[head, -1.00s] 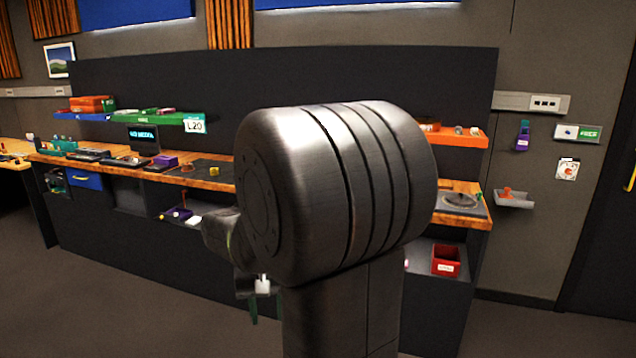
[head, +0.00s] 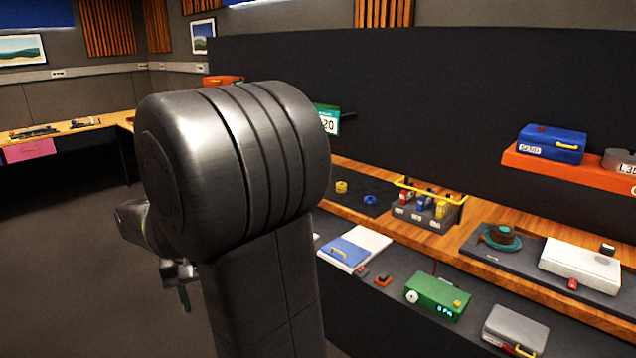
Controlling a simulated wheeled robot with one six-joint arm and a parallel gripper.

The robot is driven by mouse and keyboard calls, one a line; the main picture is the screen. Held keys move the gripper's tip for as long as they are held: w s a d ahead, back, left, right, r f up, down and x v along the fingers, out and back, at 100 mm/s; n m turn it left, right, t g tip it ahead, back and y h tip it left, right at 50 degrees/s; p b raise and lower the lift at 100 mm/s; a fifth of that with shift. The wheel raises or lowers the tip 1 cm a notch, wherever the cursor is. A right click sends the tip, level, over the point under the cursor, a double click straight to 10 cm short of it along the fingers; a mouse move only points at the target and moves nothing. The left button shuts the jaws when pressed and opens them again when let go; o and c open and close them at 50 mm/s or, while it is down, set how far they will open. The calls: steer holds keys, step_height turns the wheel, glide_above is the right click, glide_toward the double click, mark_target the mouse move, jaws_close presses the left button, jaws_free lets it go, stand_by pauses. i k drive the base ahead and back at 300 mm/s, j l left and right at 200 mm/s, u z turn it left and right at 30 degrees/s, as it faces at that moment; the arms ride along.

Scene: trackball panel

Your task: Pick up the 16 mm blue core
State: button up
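A small blue ring-shaped piece (head: 370,200) lies on a dark mat on the wooden bench top, right of a small yellow piece (head: 341,187). It may be the blue core; no size can be read. A dark holder (head: 428,216) with a yellow handle stands to its right, with red, blue and yellow items in it. My gripper (head: 180,283) shows only in part at the lower left, hanging over the floor, well apart from the bench. Its finger opening cannot be made out. My own arm hides part of the bench.
A lower shelf holds a white board with a blue cover (head: 352,250), a green box (head: 437,297) and a grey case (head: 514,330). An orange shelf (head: 575,169) with a blue case (head: 552,144) juts out at right. Open floor lies at left.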

mark_target(368, 200)
steer(key=i+j, duration=0.1)
steer(key=i, duration=0.65)
steer(key=i+j, duration=0.1)
steer(key=i, duration=0.65)
steer(key=i+z, duration=0.25)
steer(key=z, duration=0.25)
steer(key=i+z, duration=0.2)
steer(key=z, duration=0.25)
steer(key=i+j+z, duration=0.15)
steer(key=z, duration=0.35)
steer(key=i+j+z, duration=0.1)
steer(key=i+z, duration=0.2)
steer(key=z, duration=0.15)
